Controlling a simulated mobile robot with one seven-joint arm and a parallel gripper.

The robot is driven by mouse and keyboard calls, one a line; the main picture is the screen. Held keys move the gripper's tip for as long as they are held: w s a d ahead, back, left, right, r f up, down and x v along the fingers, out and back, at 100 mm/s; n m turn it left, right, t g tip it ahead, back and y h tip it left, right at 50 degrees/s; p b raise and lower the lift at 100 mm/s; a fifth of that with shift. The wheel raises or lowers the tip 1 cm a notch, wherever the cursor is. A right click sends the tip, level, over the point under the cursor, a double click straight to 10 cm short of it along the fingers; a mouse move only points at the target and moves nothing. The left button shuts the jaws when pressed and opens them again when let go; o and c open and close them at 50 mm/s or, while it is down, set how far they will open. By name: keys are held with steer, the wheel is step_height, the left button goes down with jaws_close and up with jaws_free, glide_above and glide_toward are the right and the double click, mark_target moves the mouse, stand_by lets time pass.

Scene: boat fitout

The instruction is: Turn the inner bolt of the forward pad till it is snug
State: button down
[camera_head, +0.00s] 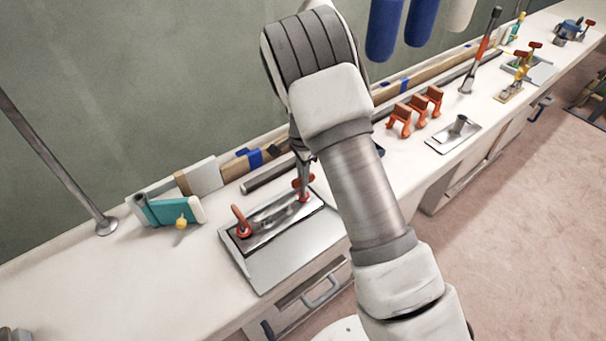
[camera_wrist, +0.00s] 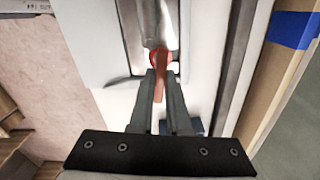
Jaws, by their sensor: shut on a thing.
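A long steel pad (camera_head: 271,217) lies on a grey plate (camera_head: 270,262) on the bench in the head view. A red-handled bolt (camera_head: 242,224) stands at its near left end, its handle tilted up. A second red-handled bolt (camera_head: 305,197) is at its far right end. My gripper (camera_head: 303,178) points down at this second bolt. In the wrist view my gripper (camera_wrist: 160,82) is shut on its red handle (camera_wrist: 158,61), which shows between and beyond the fingertips. The fingers hide part of the handle. I cannot tell how tight either bolt sits.
Orange clamps (camera_head: 414,110) and a flat plate with a stub (camera_head: 453,138) stand to the right on the bench. A teal and white tool (camera_head: 170,211) lies left, near a metal post (camera_head: 105,225). A dark bar (camera_head: 268,174) lies behind the pad.

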steer(key=shift+w+r, duration=0.2)
steer(key=shift+r, duration=0.05)
steer(key=c, duration=1)
jaws_free()
steer(key=shift+o, duration=0.6)
steer(key=shift+s+f, duration=0.15)
step_height(320, 180, up, 18)
steer(key=p, duration=0.1)
steer(key=shift+f, duration=0.25)
steer(key=shift+r, duration=0.1)
